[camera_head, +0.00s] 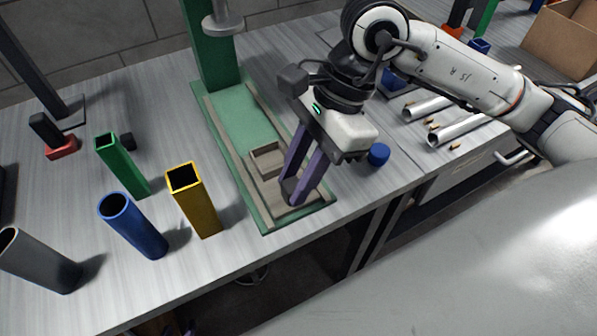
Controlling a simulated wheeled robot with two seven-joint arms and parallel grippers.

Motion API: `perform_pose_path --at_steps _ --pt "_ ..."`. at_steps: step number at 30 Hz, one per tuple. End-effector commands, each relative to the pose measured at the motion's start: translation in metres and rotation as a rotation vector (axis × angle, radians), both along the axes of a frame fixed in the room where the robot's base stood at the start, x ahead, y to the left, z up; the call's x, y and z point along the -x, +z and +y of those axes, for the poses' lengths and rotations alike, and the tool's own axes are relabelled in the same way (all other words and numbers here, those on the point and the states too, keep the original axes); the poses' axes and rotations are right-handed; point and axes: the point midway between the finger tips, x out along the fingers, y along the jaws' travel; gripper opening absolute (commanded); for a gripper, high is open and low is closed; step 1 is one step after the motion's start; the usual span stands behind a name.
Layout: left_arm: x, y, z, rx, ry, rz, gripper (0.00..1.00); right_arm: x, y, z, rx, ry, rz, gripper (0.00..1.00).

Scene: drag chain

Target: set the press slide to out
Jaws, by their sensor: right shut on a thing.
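The press is a green column with a grey ram (223,22) over a long green base (235,112) with two pale rails. The slide (267,160), a tan block with a square recess, sits between the rails toward the front end of the base, clear of the ram. My right gripper (293,192) points down over the front of the slide. Its purple fingers are shut on a dark knob at the slide's front. The fingers hide part of the slide. My left gripper is not in view.
Green (124,165), blue (134,226), yellow (194,201) and grey (38,260) tubes stand left of the press. A blue cap (378,154) lies right of the base. Metal tubes (460,129) lie further right. The table's front edge is close to the base.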

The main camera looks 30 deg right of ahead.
Motion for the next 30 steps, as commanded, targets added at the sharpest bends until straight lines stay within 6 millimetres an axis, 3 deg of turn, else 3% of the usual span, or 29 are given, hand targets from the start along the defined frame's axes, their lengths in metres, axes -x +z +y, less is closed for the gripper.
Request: perform_pose_path --at_steps 1,2,5,17,30 --pt "0.002 -0.001 0.0 0.0 0.0 0.004 0.31 0.004 0.0 0.0 0.001 0.006 0.008 0.0" --pt "0.002 -0.002 0.0 0.001 0.0 0.005 0.31 0.004 0.0 0.0 0.001 0.006 0.009 0.25" --pt "0.003 -0.002 0.0 0.0 0.0 0.007 0.31 0.004 0.0 0.0 0.001 0.006 0.009 0.42" --pt "0.004 -0.003 0.0 0.0 0.0 0.009 0.31 0.002 0.007 -0.003 0.0 0.002 0.005 0.42" --pt "0.004 0.0 0.0 0.0 0.001 0.009 0.31 0.002 0.08 -0.033 0.0 0.002 0.004 0.42"
